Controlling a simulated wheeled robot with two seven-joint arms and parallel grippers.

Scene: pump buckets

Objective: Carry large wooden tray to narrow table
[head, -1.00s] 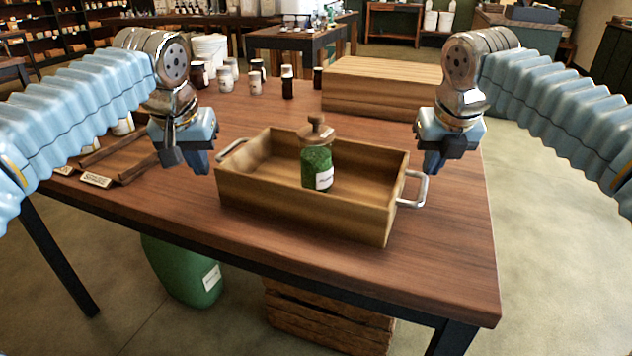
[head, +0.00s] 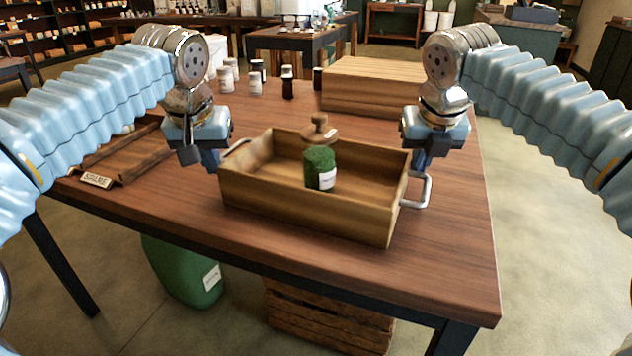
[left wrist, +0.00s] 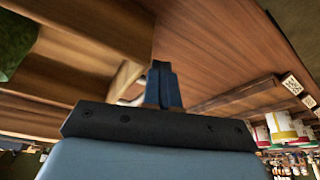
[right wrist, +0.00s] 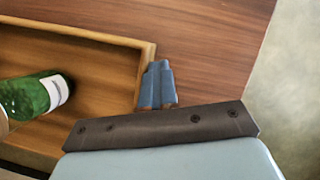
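The large wooden tray (head: 300,215) stands on the brown table with a metal handle at each end. A green jar (head: 319,172) with a white label and wooden lid (head: 319,130) stands inside it. My left gripper (head: 211,163) is beside the tray's left handle (head: 236,147); its fingers look closed together in the left wrist view (left wrist: 164,86). My right gripper (head: 421,160) is just above the right handle (head: 426,190); its fingers look closed together in the right wrist view (right wrist: 157,86). Whether either touches a handle is hidden. I cannot tell which table is the narrow one.
A wooden box (head: 370,85) lies behind the tray, with several small jars (head: 255,82) to its left. A dark wooden tray (head: 115,160) with a label is at left. The table's front right is clear. A green container (head: 180,265) and a crate (head: 330,315) are underneath. Another table (head: 300,42) stands behind.

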